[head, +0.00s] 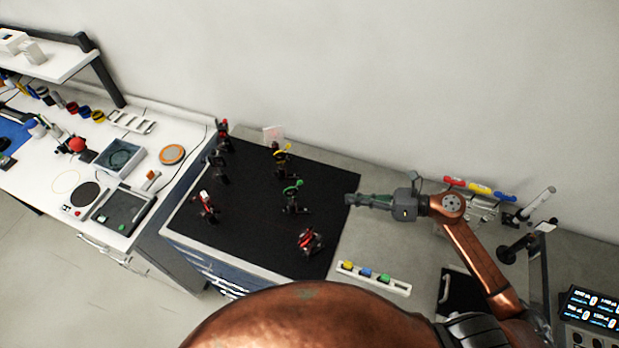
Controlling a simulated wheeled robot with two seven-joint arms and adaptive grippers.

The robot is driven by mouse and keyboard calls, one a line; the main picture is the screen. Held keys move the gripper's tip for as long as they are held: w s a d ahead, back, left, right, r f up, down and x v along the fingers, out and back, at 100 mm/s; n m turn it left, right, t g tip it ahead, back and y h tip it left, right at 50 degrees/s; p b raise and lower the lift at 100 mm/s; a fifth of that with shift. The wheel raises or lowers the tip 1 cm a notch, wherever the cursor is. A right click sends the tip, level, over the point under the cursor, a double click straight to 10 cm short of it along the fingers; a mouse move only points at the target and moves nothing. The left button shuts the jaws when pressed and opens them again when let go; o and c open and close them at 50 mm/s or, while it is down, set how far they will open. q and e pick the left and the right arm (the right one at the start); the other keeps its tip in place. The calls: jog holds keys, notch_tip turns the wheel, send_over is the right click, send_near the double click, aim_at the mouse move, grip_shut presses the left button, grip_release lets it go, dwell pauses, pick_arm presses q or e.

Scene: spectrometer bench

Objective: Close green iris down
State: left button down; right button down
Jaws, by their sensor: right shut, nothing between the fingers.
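The green iris (292,189) stands upright on a dark post on the black breadboard (250,222), with a green ring and a small green lever at its top. How far its opening is closed is too small to tell. My right gripper (350,201) is shut and empty, pointing left over the breadboard's right edge. It is to the right of the green iris, apart from it. My left gripper is not in view.
A yellow-marked mount (282,158) stands behind the green iris, and a red-marked device (310,241) in front. More mounts (207,207) stand to the left. A white strip with coloured blocks (373,278) lies front right.

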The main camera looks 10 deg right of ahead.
jog(key=r+p+x, duration=0.1)
jog(key=p+x, duration=0.1)
jog(key=x, duration=0.4)
jog(key=w+r+p+x, duration=0.1)
jog(key=p+x, duration=0.2)
jog(key=x, duration=0.3)
jog(key=shift+w+a+r, duration=0.2)
